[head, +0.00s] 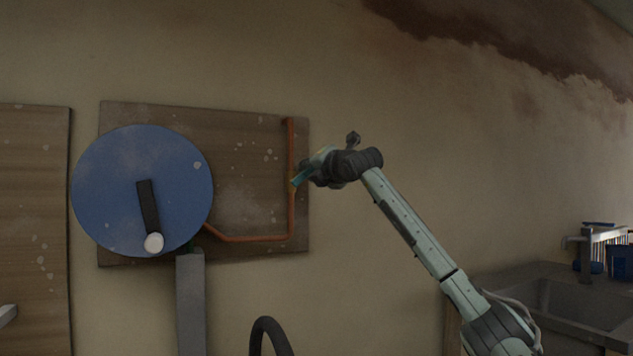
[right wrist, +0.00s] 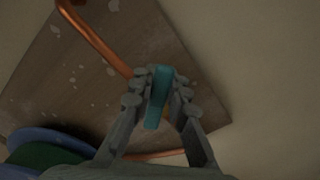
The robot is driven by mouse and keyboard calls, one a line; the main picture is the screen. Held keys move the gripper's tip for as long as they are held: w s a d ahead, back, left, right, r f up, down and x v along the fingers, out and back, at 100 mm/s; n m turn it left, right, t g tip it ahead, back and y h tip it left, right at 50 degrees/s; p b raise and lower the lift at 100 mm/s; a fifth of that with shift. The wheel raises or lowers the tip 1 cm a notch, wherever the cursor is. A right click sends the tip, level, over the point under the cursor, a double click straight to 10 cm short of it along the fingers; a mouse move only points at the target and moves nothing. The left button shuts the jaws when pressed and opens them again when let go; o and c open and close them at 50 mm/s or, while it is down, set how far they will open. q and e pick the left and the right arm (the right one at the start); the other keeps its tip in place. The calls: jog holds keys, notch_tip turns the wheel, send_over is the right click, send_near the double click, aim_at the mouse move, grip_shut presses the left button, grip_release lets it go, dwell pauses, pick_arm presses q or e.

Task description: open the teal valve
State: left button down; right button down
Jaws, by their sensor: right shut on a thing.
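The teal valve handle (head: 301,178) is a short flat lever on the vertical copper pipe (head: 291,150), at the right part of a wooden board. In the head view it slants, its lower end at the pipe. My right gripper (head: 311,171) reaches it from the right. In the right wrist view the teal handle (right wrist: 157,98) sits between the two fingers of my right gripper (right wrist: 160,82), which are shut on it. The valve body is mostly hidden by the fingers. My left gripper does not show.
A large blue disc (head: 110,190) with a black bar and white knob stands before the wooden board (head: 250,140), left of the pipe. A grey post (head: 190,300) is under it. A sink counter (head: 540,290) stands at the right. The wall between is bare.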

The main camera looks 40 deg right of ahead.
jog(key=shift+a, duration=0.1)
jog(key=shift+w+a+r+n, duration=0.2)
jog(key=shift+a+n, duration=0.2)
jog(key=shift+n, duration=0.95)
jog(key=shift+w+a+r+n, duration=0.1)
jog(key=shift+a+r+n, duration=0.25)
jog(key=shift+n, duration=1.05)
jog(key=shift+w+a+r+n, duration=0.1)
jog(key=shift+a+n, duration=0.35)
jog(key=shift+n, duration=0.9)
jog(key=shift+w+a+n, duration=0.15)
jog(key=shift+a+n, duration=0.25)
jog(key=shift+n, duration=0.8)
jog(key=c, duration=1.5)
grip_release()
jog(key=shift+r, duration=0.1)
jog(key=shift+c, duration=0.2)
